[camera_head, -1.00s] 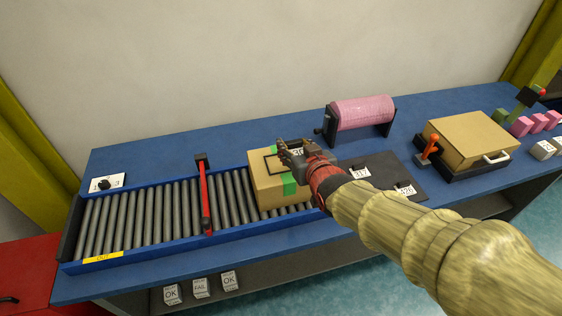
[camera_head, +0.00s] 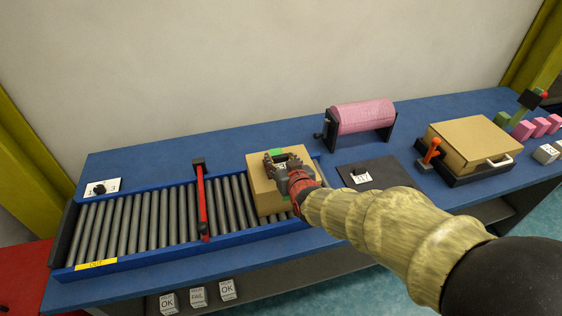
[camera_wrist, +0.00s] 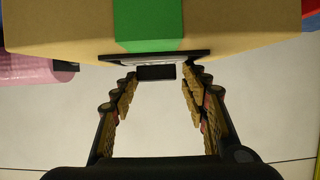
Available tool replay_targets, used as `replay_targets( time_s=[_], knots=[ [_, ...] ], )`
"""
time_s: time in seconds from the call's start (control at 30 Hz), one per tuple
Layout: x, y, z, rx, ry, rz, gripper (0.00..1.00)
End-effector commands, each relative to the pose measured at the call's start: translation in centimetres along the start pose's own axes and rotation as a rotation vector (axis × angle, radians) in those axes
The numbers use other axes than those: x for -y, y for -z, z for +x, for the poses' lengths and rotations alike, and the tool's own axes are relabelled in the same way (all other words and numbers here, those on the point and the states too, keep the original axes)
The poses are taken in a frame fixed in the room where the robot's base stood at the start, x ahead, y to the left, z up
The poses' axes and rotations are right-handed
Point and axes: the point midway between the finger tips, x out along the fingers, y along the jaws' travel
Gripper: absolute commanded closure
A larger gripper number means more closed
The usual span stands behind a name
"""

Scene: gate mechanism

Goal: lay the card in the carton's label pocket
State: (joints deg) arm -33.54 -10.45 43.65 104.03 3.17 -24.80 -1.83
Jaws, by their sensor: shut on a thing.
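The tan carton (camera_head: 259,193) with green tape sits on the roller conveyor, right of the red gate bar. My gripper (camera_head: 278,161) is over the carton's top and hides much of it. A white card (camera_head: 294,162) shows in part at my fingers. In the wrist view my gripper (camera_wrist: 155,78) is shut on a small black block (camera_wrist: 155,72), seemingly the card's grip tab. A black frame edge, seemingly the label pocket (camera_wrist: 155,57), lies along the carton (camera_wrist: 60,30) just beyond the fingertips. I cannot tell whether the card touches the pocket.
The red gate bar (camera_head: 203,203) crosses the conveyor (camera_head: 140,220) left of the carton. Another card (camera_head: 362,178) lies on a dark mat (camera_head: 386,173) to the right. A pink roller (camera_head: 362,115) stands behind, and a tan box (camera_head: 470,138) with an orange lever stands further right.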

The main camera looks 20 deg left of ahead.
Motion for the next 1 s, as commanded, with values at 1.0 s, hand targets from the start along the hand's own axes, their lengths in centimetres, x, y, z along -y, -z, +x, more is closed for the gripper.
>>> replay_targets(
  time_s=[1.0],
  knots=[
    [0.03, 0.23, -0.33, 0.0, 0.001, 0.0, 0.37]
  ],
)
